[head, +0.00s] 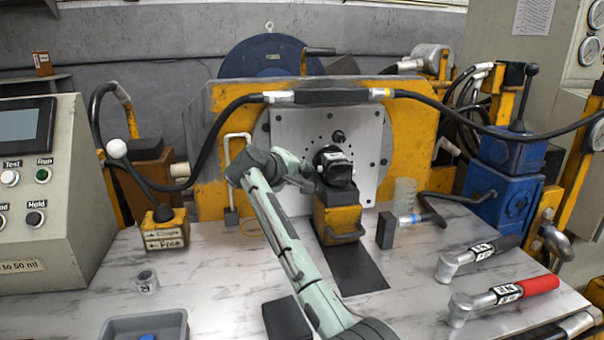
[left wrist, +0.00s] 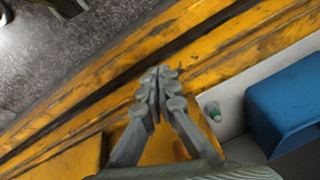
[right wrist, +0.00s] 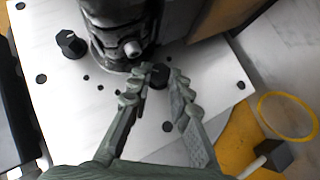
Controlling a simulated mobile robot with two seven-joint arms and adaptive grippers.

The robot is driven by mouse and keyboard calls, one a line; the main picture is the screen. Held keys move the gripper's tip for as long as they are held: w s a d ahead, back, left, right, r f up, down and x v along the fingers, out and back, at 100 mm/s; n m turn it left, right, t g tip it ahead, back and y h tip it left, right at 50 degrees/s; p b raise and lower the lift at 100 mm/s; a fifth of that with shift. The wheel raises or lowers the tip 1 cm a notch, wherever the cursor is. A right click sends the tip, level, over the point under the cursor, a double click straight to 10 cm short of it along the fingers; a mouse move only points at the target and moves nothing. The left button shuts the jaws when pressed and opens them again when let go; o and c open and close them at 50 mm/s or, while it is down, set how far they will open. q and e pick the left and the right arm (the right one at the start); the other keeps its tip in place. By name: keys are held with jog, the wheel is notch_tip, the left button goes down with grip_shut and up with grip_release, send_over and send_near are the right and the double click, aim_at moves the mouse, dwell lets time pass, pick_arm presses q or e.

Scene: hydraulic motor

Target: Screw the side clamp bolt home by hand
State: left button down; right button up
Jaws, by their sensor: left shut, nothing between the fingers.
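The black motor (head: 338,166) sits against the square light plate (head: 365,125); its dark end also shows in the right wrist view (right wrist: 120,30). One black clamp bolt (right wrist: 70,43) stands on the plate beside the motor and also shows in the head view (head: 338,136). On the motor's other side, a second black bolt (right wrist: 160,78) lies between the fingertips of my right gripper (right wrist: 162,74). Whether they press on it is unclear. The head view hides this bolt behind my right gripper (head: 302,172). My left gripper (left wrist: 160,82) is shut and empty above yellow metalwork, outside the head view.
A yellow block (head: 338,217) stands under the motor. Torque wrenches (head: 500,297) lie at the right, near a blue pump (head: 510,175). A grey tray (head: 120,328) and a small metal cup (head: 147,281) are at the front left. A black hose (head: 330,96) arches above the motor.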

pick_arm(q)
jog(key=shift+r, duration=0.1)
pick_arm(e)
grip_shut()
pick_arm(q)
jog(key=s+f+g+p, duration=0.1)
jog(key=s+f+p, duration=0.2)
jog(key=f, duration=0.7)
jog(key=shift+s+a+p, duration=0.3)
jog(key=shift+s+a, duration=0.15)
jog(key=shift+s, duration=0.15)
pick_arm(e)
jog(key=m+y, duration=0.1)
jog(key=m+g+y, duration=0.1)
jog(key=y, duration=0.1)
jog(key=shift+d+r, duration=0.2)
jog(key=shift+d, duration=0.05)
jog(key=o, duration=0.7)
grip_release()
